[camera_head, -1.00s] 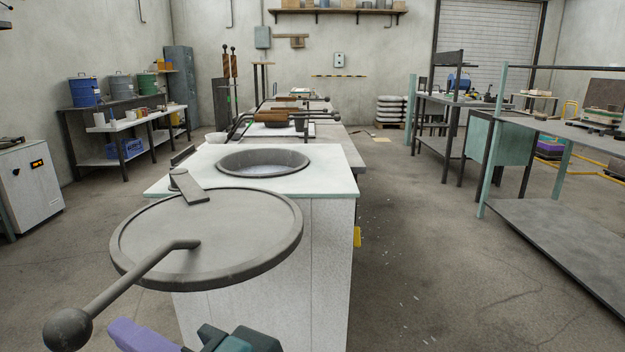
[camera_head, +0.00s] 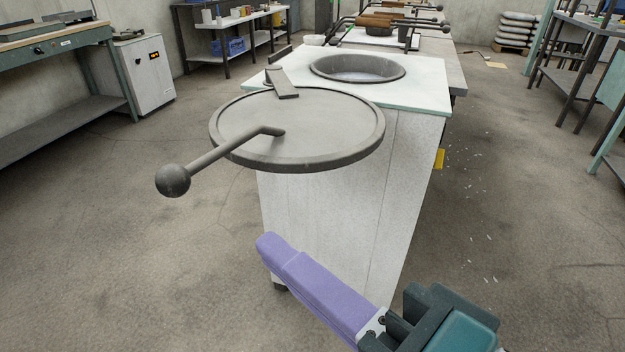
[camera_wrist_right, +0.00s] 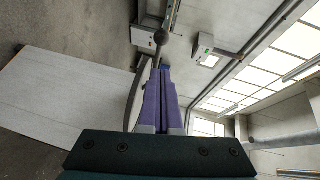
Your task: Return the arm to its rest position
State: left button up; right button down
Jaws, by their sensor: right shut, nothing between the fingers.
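My right gripper (camera_head: 270,246) is at the lower middle of the head view, in front of the white furnace cabinet (camera_head: 330,215) and below its swung-out lid. Its purple fingers lie together with nothing between them; they also show pressed together in the right wrist view (camera_wrist_right: 161,75). My left gripper is in neither view.
The round grey lid (camera_head: 310,120) sticks out on its hinge beside the furnace top, its ball-ended handle (camera_head: 173,180) pointing left. The furnace opening (camera_head: 357,68) is uncovered. A green workbench (camera_head: 60,45) and a white control box (camera_head: 150,75) stand left.

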jog(key=s+d+r+n+g+h+p, duration=0.4)
jog(key=s+d+n+h+p, duration=0.15)
jog(key=d+p, duration=0.35)
jog(key=s+d+r+n+g+h+p, duration=0.45)
jog(key=s+d+p, duration=0.2)
jog(key=d, duration=0.45)
notch_tip(320, 180, up, 36)
jog(key=h+p, duration=0.1)
jog(key=p, duration=3.6)
jog(key=shift+d, duration=0.15)
jog(key=shift+w, duration=0.1)
